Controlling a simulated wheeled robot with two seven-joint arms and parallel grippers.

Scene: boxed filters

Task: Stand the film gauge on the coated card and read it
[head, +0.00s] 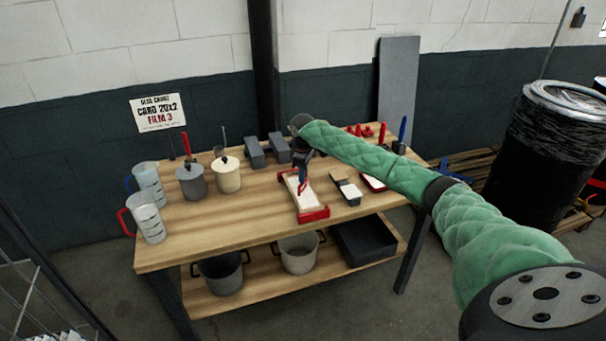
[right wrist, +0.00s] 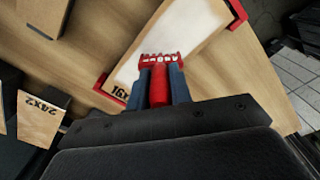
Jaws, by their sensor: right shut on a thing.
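My right gripper (head: 303,178) is over the middle of the workbench, its fingers pointing down. In the right wrist view, its two blue-grey fingers (right wrist: 161,88) are shut on the red handle of the film gauge (right wrist: 159,58). The gauge's wide toothed end is over the white coated card (right wrist: 185,35). I cannot tell whether the teeth touch it. The card (head: 293,183) lies in a holder with red ends (head: 313,216); black lettering beginning "16" shows at its near end in the wrist view. My left gripper is not in view.
Other cards (head: 346,189) lie right of the holder. Two clear jugs (head: 150,217), a grey pot (head: 190,183) and a cream pot (head: 226,174) stand at left. Grey blocks (head: 278,149) stand behind. The front left bench top is clear.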

